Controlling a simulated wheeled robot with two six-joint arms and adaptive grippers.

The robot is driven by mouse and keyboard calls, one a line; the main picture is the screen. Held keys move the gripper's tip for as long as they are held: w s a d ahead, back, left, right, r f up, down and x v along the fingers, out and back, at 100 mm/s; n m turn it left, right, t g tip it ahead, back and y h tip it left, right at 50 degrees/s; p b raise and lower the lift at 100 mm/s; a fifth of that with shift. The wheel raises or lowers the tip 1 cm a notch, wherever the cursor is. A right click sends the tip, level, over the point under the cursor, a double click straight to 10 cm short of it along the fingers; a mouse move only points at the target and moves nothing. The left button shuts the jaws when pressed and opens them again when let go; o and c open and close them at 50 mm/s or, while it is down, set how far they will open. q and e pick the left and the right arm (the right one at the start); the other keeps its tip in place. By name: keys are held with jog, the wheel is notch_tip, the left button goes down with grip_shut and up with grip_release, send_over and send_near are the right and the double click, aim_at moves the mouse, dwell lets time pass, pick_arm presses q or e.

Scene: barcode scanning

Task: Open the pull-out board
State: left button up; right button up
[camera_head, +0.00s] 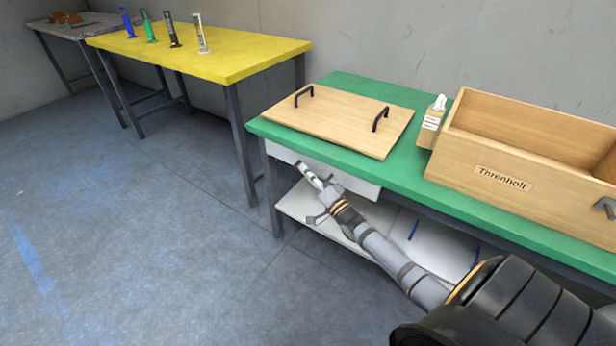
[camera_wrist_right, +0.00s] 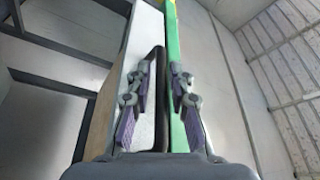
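A pale panel (camera_head: 358,186), which looks like the front of the pull-out board, sits just below the green tabletop (camera_head: 405,158). My right gripper (camera_head: 312,178) reaches toward this panel, close to its front in the head view. In the right wrist view my right gripper (camera_wrist_right: 160,78) is open, its two fingers apart. A dark upright bar (camera_wrist_right: 157,95), which looks like a handle, lies between the fingers against the pale panel (camera_wrist_right: 143,48). I cannot tell whether the fingers touch it. The green table edge (camera_wrist_right: 173,60) runs beside it. My left gripper is not in view.
A wooden board (camera_head: 340,119) with two black handles and a wooden box (camera_head: 460,160) labelled "Threnholt" rest on the green table. A pale lower shelf (camera_head: 295,205) lies underneath. A yellow table (camera_head: 230,62) with several small stands is behind left. Floor at left is clear.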

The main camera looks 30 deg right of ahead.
grip_shut()
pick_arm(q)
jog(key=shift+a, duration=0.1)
pick_arm(e)
jog(key=shift+a, duration=0.1)
dwell(0.3)
